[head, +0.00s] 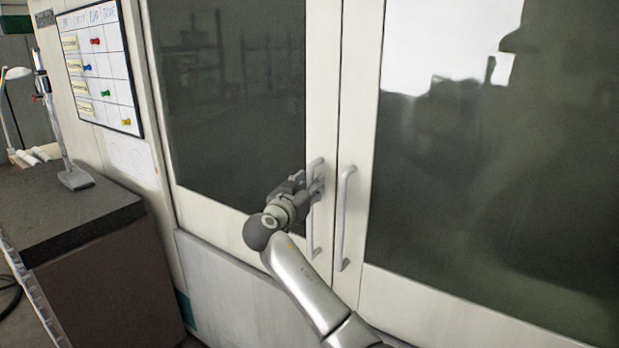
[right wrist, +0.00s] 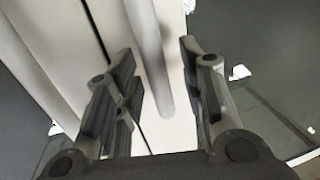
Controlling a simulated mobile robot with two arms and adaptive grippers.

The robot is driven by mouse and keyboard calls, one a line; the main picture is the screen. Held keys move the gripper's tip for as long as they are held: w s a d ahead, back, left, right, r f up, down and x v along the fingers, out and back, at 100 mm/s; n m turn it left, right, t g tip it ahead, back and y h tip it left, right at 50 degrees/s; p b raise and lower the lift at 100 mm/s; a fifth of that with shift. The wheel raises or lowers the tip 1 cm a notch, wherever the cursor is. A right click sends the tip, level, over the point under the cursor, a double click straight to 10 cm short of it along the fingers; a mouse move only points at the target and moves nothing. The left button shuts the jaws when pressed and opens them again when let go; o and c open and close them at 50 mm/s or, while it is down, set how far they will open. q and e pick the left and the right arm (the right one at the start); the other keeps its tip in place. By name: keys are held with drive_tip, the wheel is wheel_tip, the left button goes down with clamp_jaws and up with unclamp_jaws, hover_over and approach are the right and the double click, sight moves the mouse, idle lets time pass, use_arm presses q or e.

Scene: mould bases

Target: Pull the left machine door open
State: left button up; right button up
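The left machine door (head: 235,90) has a dark glass pane in a white frame, and it looks shut against the right door (head: 480,190). Its upright white bar handle (head: 311,238) is near the seam. My right gripper (head: 312,184) is at the upper part of this handle and hides some of it. In the right wrist view, the handle (right wrist: 152,60) runs between the two spread fingers of my right gripper (right wrist: 163,90), with visible gaps on both sides. My left gripper is not in view.
The right door's handle (head: 345,215) stands close beside the left one; it also shows in the right wrist view (right wrist: 38,60). A dark-topped cabinet (head: 60,205) with a lamp-like stand (head: 74,178) is at left. A whiteboard (head: 100,70) hangs left of the door.

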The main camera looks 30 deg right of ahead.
drive_tip(key=shift+w+d, duration=0.2)
drive_tip(key=shift+d, duration=0.2)
clamp_jaws()
